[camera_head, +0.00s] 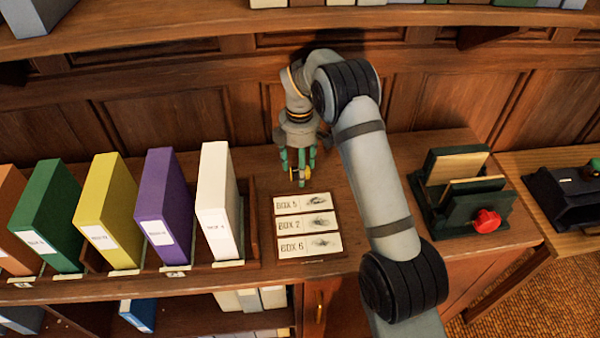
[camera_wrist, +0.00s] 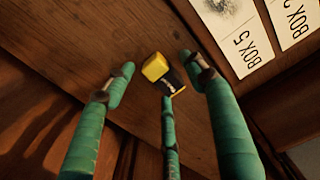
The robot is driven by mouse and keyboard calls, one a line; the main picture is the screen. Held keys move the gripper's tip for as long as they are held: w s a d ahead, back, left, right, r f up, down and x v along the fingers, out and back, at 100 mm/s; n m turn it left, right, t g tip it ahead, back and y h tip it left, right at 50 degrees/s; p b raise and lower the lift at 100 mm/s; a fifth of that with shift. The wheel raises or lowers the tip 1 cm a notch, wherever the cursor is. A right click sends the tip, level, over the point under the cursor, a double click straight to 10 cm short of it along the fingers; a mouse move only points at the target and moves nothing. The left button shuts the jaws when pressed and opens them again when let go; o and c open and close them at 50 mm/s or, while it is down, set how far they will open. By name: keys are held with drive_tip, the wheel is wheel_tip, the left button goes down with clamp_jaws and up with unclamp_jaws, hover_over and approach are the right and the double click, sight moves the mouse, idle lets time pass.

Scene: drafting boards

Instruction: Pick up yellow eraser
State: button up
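The yellow eraser (camera_wrist: 155,68) has a dark sleeve on part of it. In the wrist view it lies on the wooden surface between my spread green fingers. The tip of the middle finger overlaps its lower end, and I cannot tell whether they touch. My gripper (camera_wrist: 168,84) is open, with clear gaps between the eraser and the two outer fingers. In the head view my gripper (camera_head: 298,168) points down over the cabinet top, above the label cards, and a small bit of yellow shows among the fingers.
Label cards marked BOX (camera_head: 303,224) lie just in front of my gripper. A white binder (camera_head: 219,205) and several coloured binders stand to the left. A green holder with a red object (camera_head: 486,220) stands to the right. A panelled wooden wall (camera_head: 225,125) is close behind.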

drive_tip(key=shift+c, duration=1.2)
drive_tip(key=c, duration=1)
drive_tip(key=shift+s+r+b, duration=0.15)
drive_tip(key=shift+r+b, duration=0.35)
wheel_tip(320, 180, up, 6)
drive_tip(key=shift+r, duration=0.15)
drive_tip(key=s+d+b, duration=0.1)
drive_tip(key=s+b, duration=0.1)
drive_tip(key=s, duration=0.4)
drive_tip(key=s+d+b, duration=0.1)
drive_tip(key=s+b, duration=0.2)
drive_tip(key=s, duration=0.4)
drive_tip(key=s+d+b, duration=0.1)
drive_tip(key=s+b, duration=0.2)
drive_tip(key=s, duration=0.3)
drive_tip(key=shift+s, duration=0.25)
